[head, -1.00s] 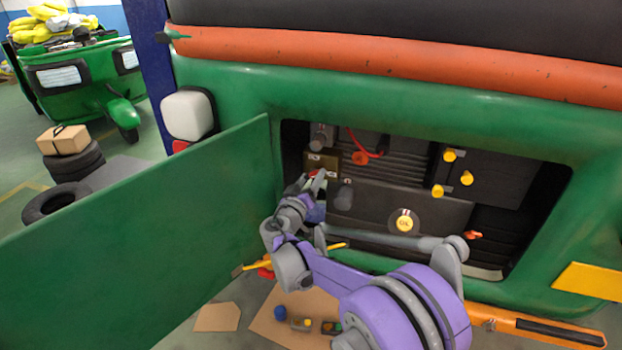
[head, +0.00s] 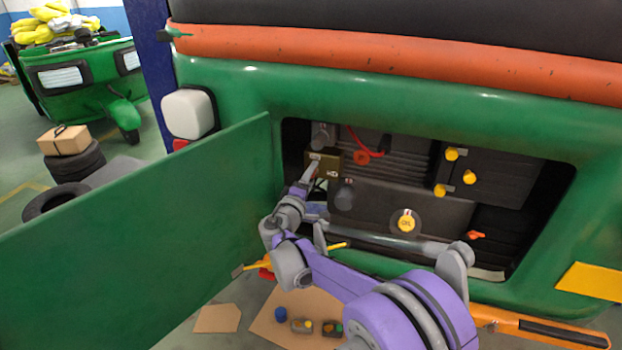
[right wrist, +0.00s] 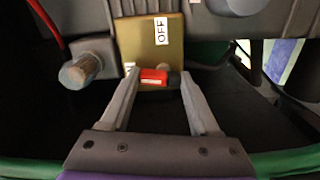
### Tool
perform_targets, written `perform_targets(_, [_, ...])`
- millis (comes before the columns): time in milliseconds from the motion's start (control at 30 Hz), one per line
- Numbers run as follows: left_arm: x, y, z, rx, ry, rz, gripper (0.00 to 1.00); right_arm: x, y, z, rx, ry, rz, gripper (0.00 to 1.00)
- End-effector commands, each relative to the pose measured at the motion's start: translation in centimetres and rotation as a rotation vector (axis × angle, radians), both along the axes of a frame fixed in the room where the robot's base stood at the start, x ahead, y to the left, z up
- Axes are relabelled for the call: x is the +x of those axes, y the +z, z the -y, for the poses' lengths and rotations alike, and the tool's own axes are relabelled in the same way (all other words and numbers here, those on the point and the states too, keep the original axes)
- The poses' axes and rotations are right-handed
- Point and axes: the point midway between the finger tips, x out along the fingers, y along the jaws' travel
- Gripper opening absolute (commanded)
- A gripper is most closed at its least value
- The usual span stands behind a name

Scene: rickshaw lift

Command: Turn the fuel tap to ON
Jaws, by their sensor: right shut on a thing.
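The fuel tap has a brass plate (head: 326,158) at the left of the open engine bay. In the right wrist view, this plate (right wrist: 146,45) carries a white OFF label (right wrist: 162,30) and a second label, mostly hidden by a finger. The red tap lever (right wrist: 153,79) lies crosswise in that view between the fingers of my right gripper (right wrist: 158,78). That gripper is shut on the lever, with a finger at each end. In the head view, the gripper (head: 314,168) is at the plate and the lever is hidden. My left gripper is out of view.
A green open panel (head: 150,215) stands left of my right arm. The bay holds an oil cap (head: 406,222), a red cable (head: 357,140) and yellow knobs. A grey knob (right wrist: 80,70) is close left of the gripper. Cardboard (head: 290,310) with small parts lies on the floor below.

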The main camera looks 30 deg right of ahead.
Motion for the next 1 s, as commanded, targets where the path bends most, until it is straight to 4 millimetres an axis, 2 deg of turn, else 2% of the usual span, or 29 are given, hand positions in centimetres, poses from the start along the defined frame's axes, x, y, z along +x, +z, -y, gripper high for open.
perform_targets(367, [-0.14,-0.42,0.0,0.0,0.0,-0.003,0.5,0.02,-0.07,-0.09,-0.1,0.0,-0.119,0.07])
perform_targets(900, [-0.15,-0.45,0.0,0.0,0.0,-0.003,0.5,0.04,-0.04,-0.1,-0.115,0.001,-0.136,0.07])
perform_targets(933, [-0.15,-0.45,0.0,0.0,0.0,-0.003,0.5,0.04,-0.04,-0.1,-0.115,0.001,-0.136,0.66])
perform_targets(1000, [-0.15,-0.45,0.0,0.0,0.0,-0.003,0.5,0.05,-0.03,-0.09,-0.116,0.001,-0.135,0.79])
